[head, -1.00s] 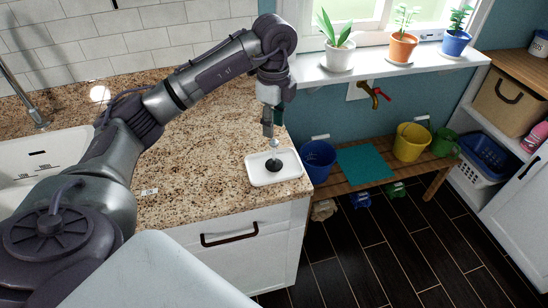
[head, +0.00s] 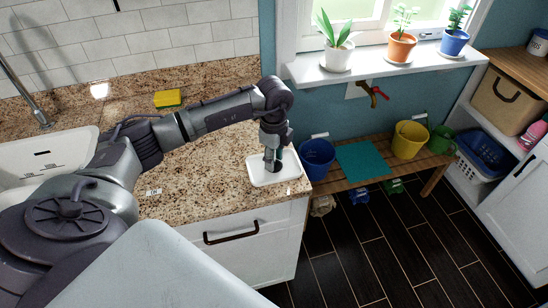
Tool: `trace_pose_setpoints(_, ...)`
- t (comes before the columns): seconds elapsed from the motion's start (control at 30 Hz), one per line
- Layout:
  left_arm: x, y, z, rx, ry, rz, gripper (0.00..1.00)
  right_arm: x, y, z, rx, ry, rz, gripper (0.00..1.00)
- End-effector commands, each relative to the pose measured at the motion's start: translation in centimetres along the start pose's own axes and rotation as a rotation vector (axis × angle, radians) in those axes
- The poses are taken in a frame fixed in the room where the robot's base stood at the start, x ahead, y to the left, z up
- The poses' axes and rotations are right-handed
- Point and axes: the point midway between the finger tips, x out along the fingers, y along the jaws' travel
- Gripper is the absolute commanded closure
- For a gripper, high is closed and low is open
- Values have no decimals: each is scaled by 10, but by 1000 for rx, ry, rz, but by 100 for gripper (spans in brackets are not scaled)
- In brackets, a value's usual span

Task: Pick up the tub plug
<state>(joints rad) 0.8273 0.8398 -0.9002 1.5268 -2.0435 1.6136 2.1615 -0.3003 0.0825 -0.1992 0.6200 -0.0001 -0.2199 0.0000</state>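The tub plug (head: 278,167) is a small black round piece, mostly hidden behind my gripper. It lies in a white shallow tray (head: 262,181) at the right end of the granite counter. My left gripper (head: 272,168) points straight down over the tray, with its fingertips low at the plug. The fingers are small and overlap the plug, so I cannot tell whether they are closed on it. My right gripper is not in view.
A white sink (head: 40,155) lies at the left, with a yellow sponge (head: 168,98) behind the arm. A wooden bench (head: 385,171) with a blue bucket (head: 317,160) and a yellow bucket (head: 409,139) stands right of the counter.

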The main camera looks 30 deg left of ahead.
Motion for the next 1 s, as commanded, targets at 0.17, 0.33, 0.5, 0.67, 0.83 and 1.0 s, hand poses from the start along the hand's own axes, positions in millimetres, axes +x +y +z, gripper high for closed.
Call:
trace_pose_setpoints(0.17,0,0,0,0,0,0,70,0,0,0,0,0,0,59)
trace_pose_setpoints(0.33,0,0,0,0,0,0,98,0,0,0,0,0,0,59)
trace_pose_setpoints(0.5,0,0,0,0,0,0,100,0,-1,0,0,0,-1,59)
trace_pose_setpoints(0.67,0,0,0,-1,0,0,100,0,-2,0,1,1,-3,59)
trace_pose_setpoints(0.83,-4,-1,0,-1,1,-2,100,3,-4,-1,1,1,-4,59)
trace_pose_setpoints(1.0,-21,-1,0,-1,2,-5,100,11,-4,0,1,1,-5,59)
